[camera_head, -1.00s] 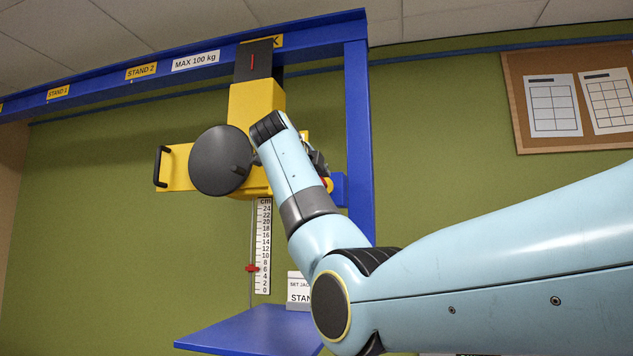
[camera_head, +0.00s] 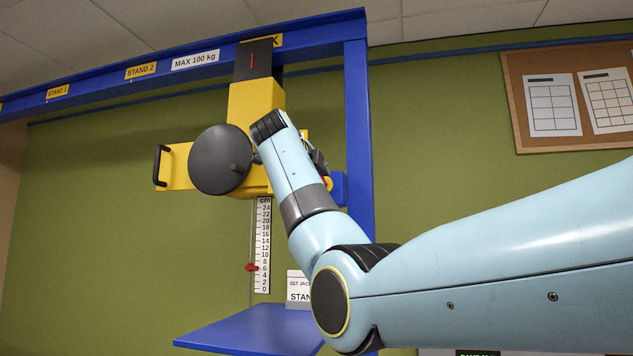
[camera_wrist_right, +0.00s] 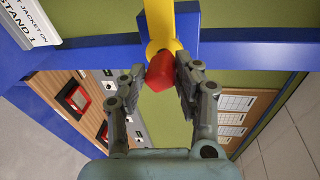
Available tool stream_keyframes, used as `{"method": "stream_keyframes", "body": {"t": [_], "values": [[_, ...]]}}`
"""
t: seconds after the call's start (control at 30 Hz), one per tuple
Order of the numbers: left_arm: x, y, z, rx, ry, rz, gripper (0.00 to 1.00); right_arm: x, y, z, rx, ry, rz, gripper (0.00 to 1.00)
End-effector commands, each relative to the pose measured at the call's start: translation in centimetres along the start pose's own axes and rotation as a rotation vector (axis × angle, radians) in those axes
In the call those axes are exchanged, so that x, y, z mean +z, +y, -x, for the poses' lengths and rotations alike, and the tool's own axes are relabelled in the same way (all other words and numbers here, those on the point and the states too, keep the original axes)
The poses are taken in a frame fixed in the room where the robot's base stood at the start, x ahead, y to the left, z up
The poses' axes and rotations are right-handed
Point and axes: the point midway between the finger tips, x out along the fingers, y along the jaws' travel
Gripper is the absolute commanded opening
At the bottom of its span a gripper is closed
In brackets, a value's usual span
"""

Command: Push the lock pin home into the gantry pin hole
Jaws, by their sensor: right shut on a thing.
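The lock pin's red head (camera_wrist_right: 160,71) is between the fingers of my right gripper (camera_wrist_right: 161,68) in the right wrist view. The gripper is shut on it. A yellow part (camera_wrist_right: 162,22) runs up from the red head in front of a blue bracket (camera_wrist_right: 186,25). I cannot see the pin hole or how deep the pin sits. In the head view my right gripper (camera_head: 318,160) is mostly hidden behind my wrist, beside the yellow hoist body (camera_head: 255,102) and a small blue block (camera_head: 339,187) on the gantry post (camera_head: 358,130). My left gripper is not in view.
The blue gantry beam (camera_head: 110,78) runs overhead. A dark grey disc (camera_head: 220,160) and a black handle (camera_head: 161,166) are on the yellow hoist. A centimetre scale (camera_head: 263,245) hangs below, above a blue shelf (camera_head: 250,333). The space left of the hoist is clear.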

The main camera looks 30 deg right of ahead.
Motion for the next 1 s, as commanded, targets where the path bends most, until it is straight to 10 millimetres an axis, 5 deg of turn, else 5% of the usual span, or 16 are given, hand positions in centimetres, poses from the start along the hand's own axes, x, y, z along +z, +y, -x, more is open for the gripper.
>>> {"method": "stream_keyframes", "body": {"t": [0.13,0.17,0.33,0.67,1.0], "values": [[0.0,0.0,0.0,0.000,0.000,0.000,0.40,0.0,0.3,0.0,0.006,0.001,0.002,0.00],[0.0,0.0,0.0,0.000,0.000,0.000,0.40,0.0,0.3,0.0,0.006,0.001,0.002,0.35],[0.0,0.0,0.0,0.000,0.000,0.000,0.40,0.0,0.2,0.0,0.005,0.001,0.002,0.58],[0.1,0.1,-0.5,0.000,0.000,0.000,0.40,0.0,0.3,0.5,0.002,-0.001,-0.001,0.59],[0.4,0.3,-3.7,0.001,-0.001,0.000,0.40,-0.5,1.4,5.6,0.002,-0.003,-0.002,0.59]]}}
